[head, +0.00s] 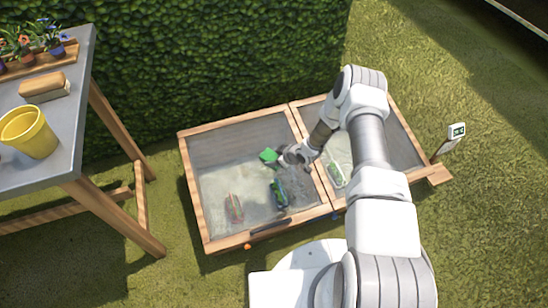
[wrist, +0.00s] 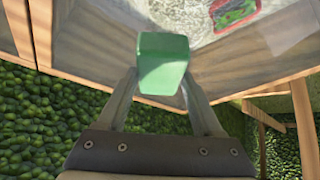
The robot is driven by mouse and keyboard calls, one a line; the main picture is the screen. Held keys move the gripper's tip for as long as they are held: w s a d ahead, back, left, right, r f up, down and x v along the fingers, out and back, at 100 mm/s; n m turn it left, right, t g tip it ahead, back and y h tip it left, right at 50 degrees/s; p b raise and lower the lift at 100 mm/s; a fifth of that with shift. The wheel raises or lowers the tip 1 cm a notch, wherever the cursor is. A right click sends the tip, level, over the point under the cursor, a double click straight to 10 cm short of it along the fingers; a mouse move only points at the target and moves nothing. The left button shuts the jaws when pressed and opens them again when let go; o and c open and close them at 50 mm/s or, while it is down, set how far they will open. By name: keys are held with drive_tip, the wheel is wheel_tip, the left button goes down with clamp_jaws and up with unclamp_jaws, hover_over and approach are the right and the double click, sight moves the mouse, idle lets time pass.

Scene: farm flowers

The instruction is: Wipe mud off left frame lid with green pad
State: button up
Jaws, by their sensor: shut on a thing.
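The left frame lid (head: 222,157) is a wood-edged glazed panel, closed over the left cold frame. A dark grey-brown smear (head: 301,187) lies on its right half; the rest of the lower glass looks paler. My gripper (head: 281,158) is shut on the green pad (head: 268,155), over the upper right part of this lid. In the wrist view the pad (wrist: 162,65) sits between both fingers, with the glass behind it. I cannot tell whether the pad touches the glass.
The right frame lid (head: 312,112) adjoins on the right, partly behind my arm. A hedge (head: 220,60) stands close behind the frames. At left, a grey-topped table (head: 70,120) holds a yellow pot (head: 28,131), a brush (head: 44,88) and potted flowers. A small sign (head: 456,132) stands at right.

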drive_tip(key=shift+r, duration=0.2)
drive_tip(key=shift+s+r+p, duration=0.15)
drive_tip(key=shift+r+p, duration=0.4)
drive_tip(key=shift+r, duration=0.15)
drive_tip(key=shift+s+r+p, duration=0.15)
drive_tip(key=shift+r+p, duration=0.4)
drive_tip(key=shift+r, duration=0.15)
drive_tip(key=shift+d, duration=0.1)
